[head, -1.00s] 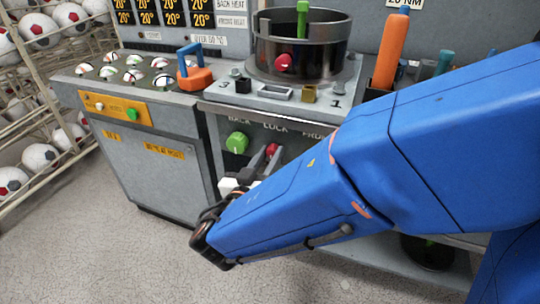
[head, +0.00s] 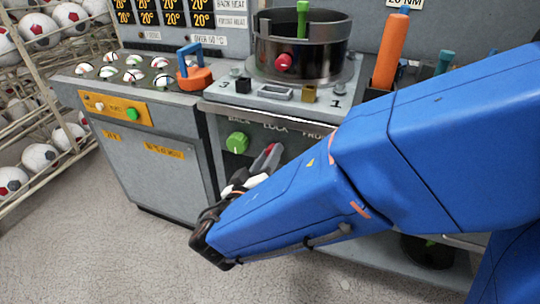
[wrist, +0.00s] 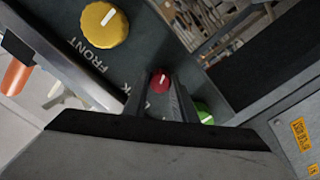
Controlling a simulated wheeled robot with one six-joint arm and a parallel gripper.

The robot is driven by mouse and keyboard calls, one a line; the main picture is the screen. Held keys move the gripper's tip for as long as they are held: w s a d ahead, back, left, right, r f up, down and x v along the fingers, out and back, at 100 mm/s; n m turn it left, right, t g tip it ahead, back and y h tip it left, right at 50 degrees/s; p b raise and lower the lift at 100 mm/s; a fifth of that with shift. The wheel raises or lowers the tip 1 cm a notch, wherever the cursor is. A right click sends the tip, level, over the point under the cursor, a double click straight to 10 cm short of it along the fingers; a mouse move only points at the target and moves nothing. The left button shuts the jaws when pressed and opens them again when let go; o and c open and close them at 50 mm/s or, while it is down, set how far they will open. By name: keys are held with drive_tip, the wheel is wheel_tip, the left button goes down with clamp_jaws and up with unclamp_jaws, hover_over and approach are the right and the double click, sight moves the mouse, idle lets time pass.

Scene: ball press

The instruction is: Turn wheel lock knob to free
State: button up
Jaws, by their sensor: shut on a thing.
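The panel under the press carries three knobs labelled BACK, LOCK and FRONT. The red lock knob (wrist: 159,80) sits between my gripper's two fingers (wrist: 158,98) in the wrist view. My gripper is shut on it, and a short white mark shows on its face. In the head view my gripper (head: 264,160) is at the panel below the LOCK label, and only a bit of red shows between the fingers. The yellow front knob (wrist: 104,24) is beside it in the wrist view and hidden behind my arm in the head view. The green back knob (head: 237,143) is to the left.
Above the panel stands a dark round pot (head: 300,45) on a grey plate. An orange-handled tool (head: 391,52) stands to its right. A grey cabinet (head: 165,180) is at left, with a ball rack (head: 40,90) beyond. The floor in front is clear.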

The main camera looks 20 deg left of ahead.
drive_tip(key=n, duration=1.2)
drive_tip(key=shift+f+n, duration=0.1)
drive_tip(key=shift+n, duration=0.2)
idle(0.3)
drive_tip(key=o, duration=1)
drive_tip(key=shift+o, duration=0.2)
drive_tip(key=shift+s, duration=0.15)
drive_tip(key=s+a, duration=0.1)
drive_tip(key=s, duration=1.6)
drive_tip(key=shift+a, duration=0.25)
